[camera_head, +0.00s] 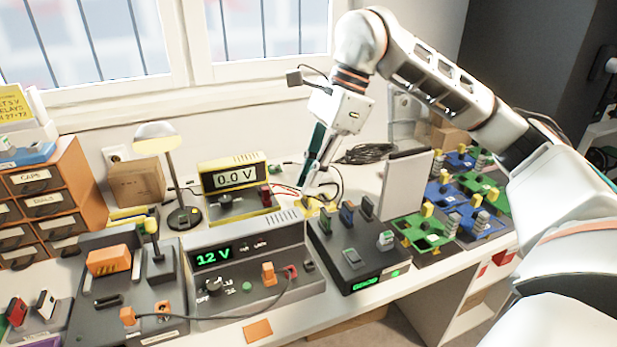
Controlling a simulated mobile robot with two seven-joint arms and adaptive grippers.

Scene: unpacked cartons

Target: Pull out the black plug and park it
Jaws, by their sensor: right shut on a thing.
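My right gripper (312,196) comes down from above, behind the black box with the green display. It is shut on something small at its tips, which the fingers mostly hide. A dark cable (337,184) loops beside the fingers, and a yellow piece (313,207) shows just below them. I cannot make out the black plug for certain. The yellow meter (235,178) reads 0.0 V and has a red plug (265,195) at its right side, with a red lead running toward the gripper. My left gripper is not in view.
The 12 V supply (225,287) and the black box with several switches (327,262) stand in front of the gripper. A grey upright panel (405,184) and green and blue boards (425,232) lie to its right. A lamp (157,138) stands left.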

